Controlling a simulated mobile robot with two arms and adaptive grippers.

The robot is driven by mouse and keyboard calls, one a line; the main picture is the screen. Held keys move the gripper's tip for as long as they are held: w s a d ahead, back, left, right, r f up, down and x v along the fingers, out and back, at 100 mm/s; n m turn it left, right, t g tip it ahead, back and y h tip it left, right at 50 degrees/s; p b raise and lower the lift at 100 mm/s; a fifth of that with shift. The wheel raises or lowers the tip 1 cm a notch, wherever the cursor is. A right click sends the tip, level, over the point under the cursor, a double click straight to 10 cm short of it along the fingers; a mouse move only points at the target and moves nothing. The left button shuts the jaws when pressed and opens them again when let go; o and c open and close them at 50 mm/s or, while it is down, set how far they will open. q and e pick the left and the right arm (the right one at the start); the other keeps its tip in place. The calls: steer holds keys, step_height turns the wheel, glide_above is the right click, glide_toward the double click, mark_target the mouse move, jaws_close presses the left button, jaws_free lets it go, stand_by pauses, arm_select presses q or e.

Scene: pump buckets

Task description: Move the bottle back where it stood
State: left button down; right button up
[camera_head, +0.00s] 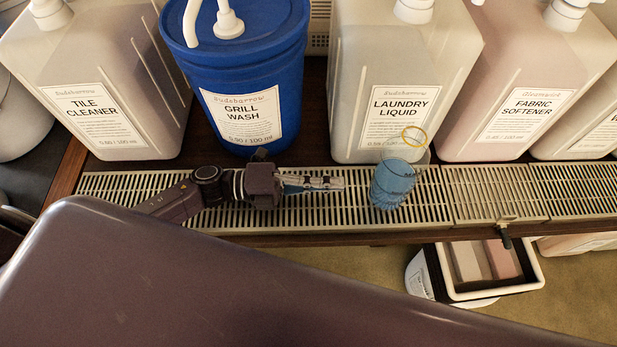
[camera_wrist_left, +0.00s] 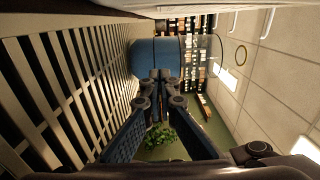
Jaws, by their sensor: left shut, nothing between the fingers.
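The bottle (camera_head: 392,186), clear with blue liquid in its lower part and a yellow ring at its mouth, stands upright on the slatted drip grate in front of the laundry liquid container. My left gripper (camera_head: 342,183) is low over the grate, to the left of the bottle, with its fingers pointing at it. The fingers are shut and empty, and a gap shows between their tips and the bottle. In the left wrist view the bottle (camera_wrist_left: 157,57) appears on its side beyond the shut fingertips (camera_wrist_left: 158,76). My right gripper is not in view.
Behind the grate (camera_head: 300,215) stand the tile cleaner (camera_head: 150,75), blue grill wash bucket (camera_head: 285,75), laundry liquid (camera_head: 350,110) and fabric softener (camera_head: 470,100) containers. A white-rimmed bin (camera_head: 535,275) is below the front edge. The grate right of the bottle is clear.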

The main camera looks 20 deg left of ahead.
mark_target(371, 184)
arm_select(q)
steer(key=p+x, duration=0.1)
steer(key=x, duration=0.3)
steer(key=shift+d+r, duration=0.15)
steer(key=shift+d, duration=0.05)
steer(key=shift+w+d, duration=0.2)
steer(key=shift+d, duration=0.3)
steer(key=x, duration=0.7)
steer(key=shift+w+d, duration=0.15)
steer(key=shift+d, duration=0.05)
steer(key=shift+a, duration=0.15)
